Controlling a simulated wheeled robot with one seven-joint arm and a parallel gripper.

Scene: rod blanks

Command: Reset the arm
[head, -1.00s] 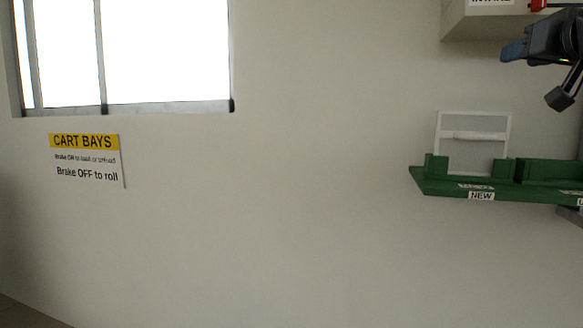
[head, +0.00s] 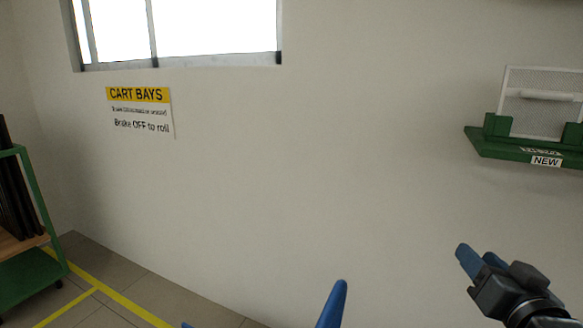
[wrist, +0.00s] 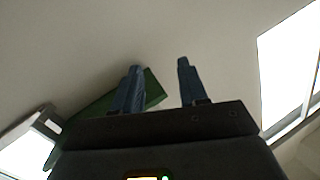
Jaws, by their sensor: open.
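My gripper (head: 478,258) is in the lower right of the head view, in front of the pale wall and below the green shelf. Its blue fingers point up and to the left. In the wrist view my gripper (wrist: 159,64) has its two blue fingers apart, with nothing between them. Most of my arm is outside the head view.
A green rack (head: 40,200) with dark rods stands at left, near yellow floor lines (head: 120,303). A CART BAYS sign (head: 140,112) hangs under the window. A blue shape (head: 333,305) is unclear.

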